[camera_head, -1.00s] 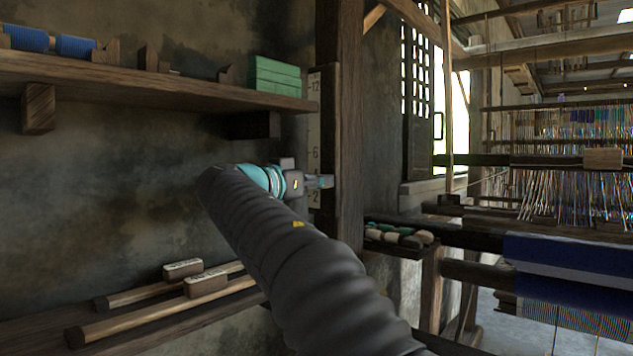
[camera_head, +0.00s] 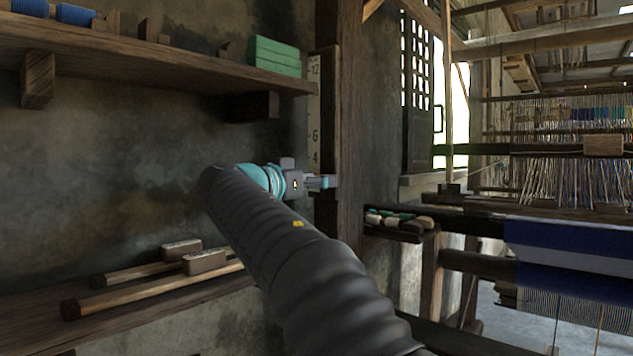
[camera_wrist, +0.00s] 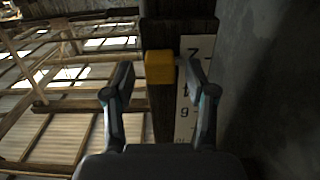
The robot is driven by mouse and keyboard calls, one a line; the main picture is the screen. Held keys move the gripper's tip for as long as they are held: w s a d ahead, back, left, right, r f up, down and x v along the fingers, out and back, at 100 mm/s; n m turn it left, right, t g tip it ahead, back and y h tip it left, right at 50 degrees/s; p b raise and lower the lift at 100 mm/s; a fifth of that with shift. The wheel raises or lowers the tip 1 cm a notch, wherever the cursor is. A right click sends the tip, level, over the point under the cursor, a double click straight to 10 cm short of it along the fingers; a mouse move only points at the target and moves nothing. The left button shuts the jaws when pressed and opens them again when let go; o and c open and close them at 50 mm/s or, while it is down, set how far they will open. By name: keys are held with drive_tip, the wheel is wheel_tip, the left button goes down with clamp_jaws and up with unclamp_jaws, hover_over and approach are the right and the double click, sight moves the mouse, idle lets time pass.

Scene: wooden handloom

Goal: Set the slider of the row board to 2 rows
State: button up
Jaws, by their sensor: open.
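The row board (camera_head: 314,110) is a pale upright strip with dark numbers on a wooden post; 12, 6 and 4 show in the head view. In the wrist view the board (camera_wrist: 187,128) appears with its numbers upside down. The slider (camera_wrist: 159,68) is a yellow block beside the strip, between the 2 and 4 marks and closer to the 2. My gripper (camera_wrist: 159,74) is open, one finger on each side of the slider, with small gaps seen. In the head view my gripper (camera_head: 322,181) is at the post, low on the board; the slider is not discernible there.
A wall shelf (camera_head: 150,68) with green blocks (camera_head: 275,56) is left of the board. A lower shelf (camera_head: 150,310) holds wooden rods. A small tray (camera_head: 395,232) of bobbins stands right of the post, with the loom (camera_head: 560,215) beyond.

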drive_tip(key=shift+s+a, duration=0.1)
drive_tip(key=v, duration=1.1)
drive_tip(key=shift+s+a, duration=0.25)
drive_tip(key=shift+s, duration=0.05)
